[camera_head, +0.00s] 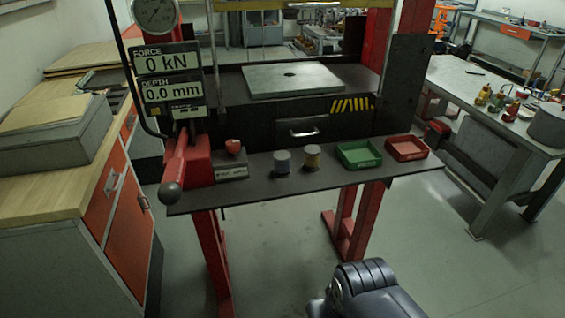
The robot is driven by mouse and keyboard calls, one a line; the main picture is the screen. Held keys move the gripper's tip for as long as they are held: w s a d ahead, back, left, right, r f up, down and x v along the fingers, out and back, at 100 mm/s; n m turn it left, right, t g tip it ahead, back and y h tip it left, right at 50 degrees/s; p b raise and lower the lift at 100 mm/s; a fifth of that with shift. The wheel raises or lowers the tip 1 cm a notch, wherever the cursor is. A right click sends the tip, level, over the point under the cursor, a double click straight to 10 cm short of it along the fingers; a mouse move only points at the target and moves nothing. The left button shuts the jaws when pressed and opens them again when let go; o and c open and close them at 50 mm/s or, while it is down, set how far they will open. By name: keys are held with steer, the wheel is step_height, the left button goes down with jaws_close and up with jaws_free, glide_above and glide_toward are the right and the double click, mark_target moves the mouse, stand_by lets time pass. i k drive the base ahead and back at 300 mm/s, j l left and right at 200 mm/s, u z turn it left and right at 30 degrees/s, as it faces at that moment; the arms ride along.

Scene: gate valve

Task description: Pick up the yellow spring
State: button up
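The yellow spring (312,157) stands upright on the dark front shelf of the press. It looks like a short cylinder with a dull yellow-brown body. A similar blue-grey spring (282,163) stands just to its left, with a small gap between them. A dark rounded part of my arm shows at the bottom edge, well below and in front of the shelf. My gripper's fingers are not visible, so nothing of its hold shows. Nothing covers the yellow spring from this side.
The shelf (270,188) also holds a green tray (347,163) and a red tray (390,156) to the right. A red button box (231,171) and a red lever with a dark ball knob (170,193) are left. A drawer handle (304,133) sits behind.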

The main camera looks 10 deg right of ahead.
mark_target(313, 165)
steer(key=i+j+z, duration=0.1)
steer(key=z, duration=0.25)
steer(key=i+j+z, duration=0.15)
steer(key=z, duration=0.2)
steer(key=j+z, duration=0.3)
steer(key=i+l, duration=0.05)
steer(key=i, duration=0.05)
